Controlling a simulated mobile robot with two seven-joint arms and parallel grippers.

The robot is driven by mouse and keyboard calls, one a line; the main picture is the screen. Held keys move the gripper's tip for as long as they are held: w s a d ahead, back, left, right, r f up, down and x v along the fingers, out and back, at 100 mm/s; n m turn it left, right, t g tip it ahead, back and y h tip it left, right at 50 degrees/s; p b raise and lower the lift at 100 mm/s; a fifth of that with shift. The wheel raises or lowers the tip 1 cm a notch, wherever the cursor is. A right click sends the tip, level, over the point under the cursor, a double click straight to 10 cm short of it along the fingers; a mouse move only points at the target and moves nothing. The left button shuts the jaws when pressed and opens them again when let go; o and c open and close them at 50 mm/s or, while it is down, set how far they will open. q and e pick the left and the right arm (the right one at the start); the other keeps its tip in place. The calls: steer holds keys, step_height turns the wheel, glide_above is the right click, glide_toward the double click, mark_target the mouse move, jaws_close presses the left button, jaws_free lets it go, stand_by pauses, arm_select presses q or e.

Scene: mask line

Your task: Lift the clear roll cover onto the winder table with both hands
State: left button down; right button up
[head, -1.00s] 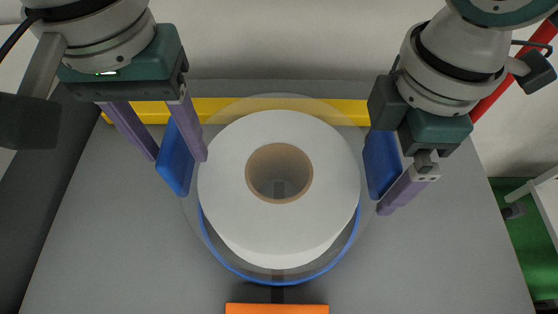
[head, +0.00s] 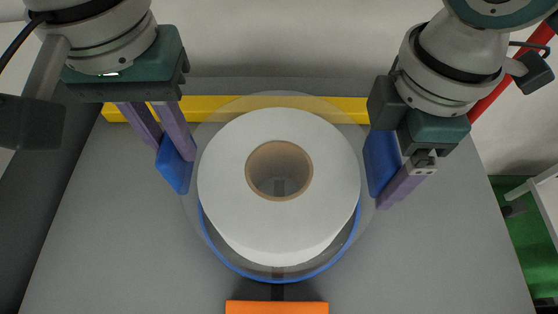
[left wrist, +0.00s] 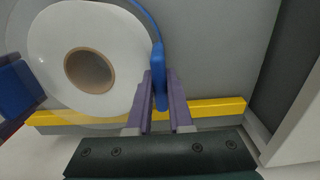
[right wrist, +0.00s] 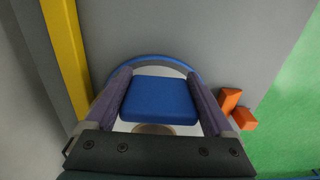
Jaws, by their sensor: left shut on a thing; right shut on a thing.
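The clear roll cover (head: 234,267) has a blue lower rim and surrounds a white roll (head: 225,215) with a brown core, seen through it, on the grey table (head: 105,240). A blue handle sticks out on each side. My left gripper (head: 173,148) is shut on the left handle (head: 173,170), which also shows between the fingers in the left wrist view (left wrist: 161,65). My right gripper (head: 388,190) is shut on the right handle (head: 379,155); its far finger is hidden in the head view. The right wrist view shows that handle (right wrist: 160,100) between both fingers.
A yellow bar (head: 225,104) runs along the back of the table, close behind the cover. An orange block (head: 277,307) lies at the front. The table is bare to the left and right. Green floor (head: 520,235) and white furniture (head: 545,190) are at the right.

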steer(key=shift+c, duration=1.2)
arm_select(q)
steer(key=shift+r, duration=0.15)
arm_select(e)
steer(key=shift+r, duration=0.1)
